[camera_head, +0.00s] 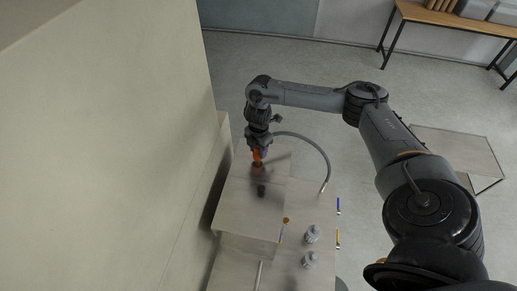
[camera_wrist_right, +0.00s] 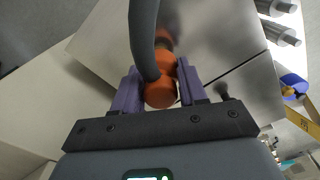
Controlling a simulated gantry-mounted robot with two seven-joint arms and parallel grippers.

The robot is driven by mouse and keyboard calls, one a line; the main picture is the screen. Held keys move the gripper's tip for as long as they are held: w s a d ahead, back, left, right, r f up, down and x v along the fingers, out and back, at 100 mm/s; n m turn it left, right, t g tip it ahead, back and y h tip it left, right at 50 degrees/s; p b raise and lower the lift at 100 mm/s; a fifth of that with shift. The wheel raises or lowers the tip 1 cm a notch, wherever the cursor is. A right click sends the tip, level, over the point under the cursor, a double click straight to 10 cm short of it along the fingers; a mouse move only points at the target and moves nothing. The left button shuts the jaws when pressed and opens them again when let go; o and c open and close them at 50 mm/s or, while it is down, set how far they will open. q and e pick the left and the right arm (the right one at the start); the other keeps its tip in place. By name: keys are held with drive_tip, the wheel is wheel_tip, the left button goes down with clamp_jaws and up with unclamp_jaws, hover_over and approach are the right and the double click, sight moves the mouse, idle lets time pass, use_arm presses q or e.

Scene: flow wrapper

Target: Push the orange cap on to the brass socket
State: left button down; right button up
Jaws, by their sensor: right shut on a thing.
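The orange cap (camera_head: 257,157) is held in my right gripper (camera_head: 258,150), above the left part of the metal-topped cabinet. In the right wrist view the cap (camera_wrist_right: 160,92) sits between the two purple fingers of the right gripper (camera_wrist_right: 161,88), which is shut on it. A grey hose (camera_wrist_right: 144,40) passes in front of the cap and hides part of it. Beyond the cap is a blurred brownish patch; I cannot tell whether it is the brass socket or a reflection. I cannot make out the brass socket clearly. My left gripper is not in view.
The brushed metal top (camera_head: 235,207) shows dark reflections. The grey hose (camera_head: 314,149) arcs right to the cabinet's edge. Two grey cylindrical fittings (camera_head: 312,234) and a small brass-coloured knob (camera_head: 286,220) are at lower right. A tall beige panel (camera_head: 110,150) closes off the left.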

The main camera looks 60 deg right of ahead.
drive_tip(key=o, duration=1.7)
drive_tip(key=shift+c, duration=0.2)
drive_tip(key=shift+r, duration=0.1)
drive_tip(key=shift+r+p, duration=2.3)
drive_tip(key=shift+r, duration=1.1)
